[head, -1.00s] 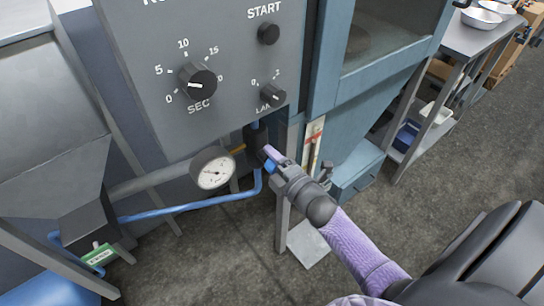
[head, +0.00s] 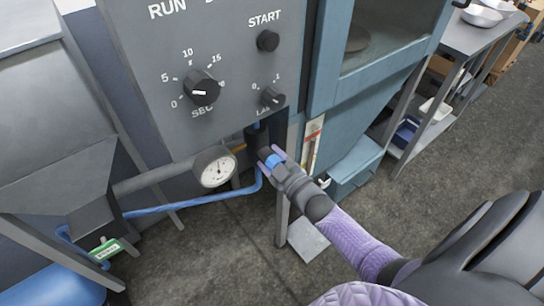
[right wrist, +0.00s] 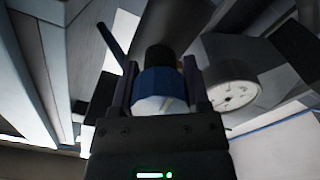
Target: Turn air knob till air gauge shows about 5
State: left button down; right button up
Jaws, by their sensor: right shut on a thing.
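The air knob, with a blue band (right wrist: 156,82), a black part beyond it and a pale near end, sits between my right gripper's fingers in the right wrist view. In the head view my right gripper (head: 270,157) is shut on the knob's blue part, below the grey control panel. The round white air gauge (head: 216,168) is just left of the gripper; it also shows in the right wrist view (right wrist: 233,96). Its dark needle is visible, but the numbers are too small to read. My left gripper is out of view.
The grey control panel (head: 230,75) with black knobs hangs above the gripper. A blue hose (head: 190,207) runs below the gauge. A blue-grey cabinet (head: 352,112) stands just right, and a metal table (head: 480,35) is at the far right. Open floor lies in front.

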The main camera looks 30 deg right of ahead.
jog(key=m, duration=0.6)
jog(key=shift+f+p, duration=0.1)
jog(key=shift+p, duration=0.25)
jog(key=m, duration=0.6)
jog(key=shift+a+m, duration=0.1)
jog(key=shift+m, duration=0.3)
jog(key=o, duration=1.3)
jog(key=s, duration=0.3)
jog(key=s+p, duration=0.1)
jog(key=s, duration=0.2)
jog(key=s+p, duration=0.1)
jog(key=s, duration=0.3)
jog(key=shift+d, duration=0.4)
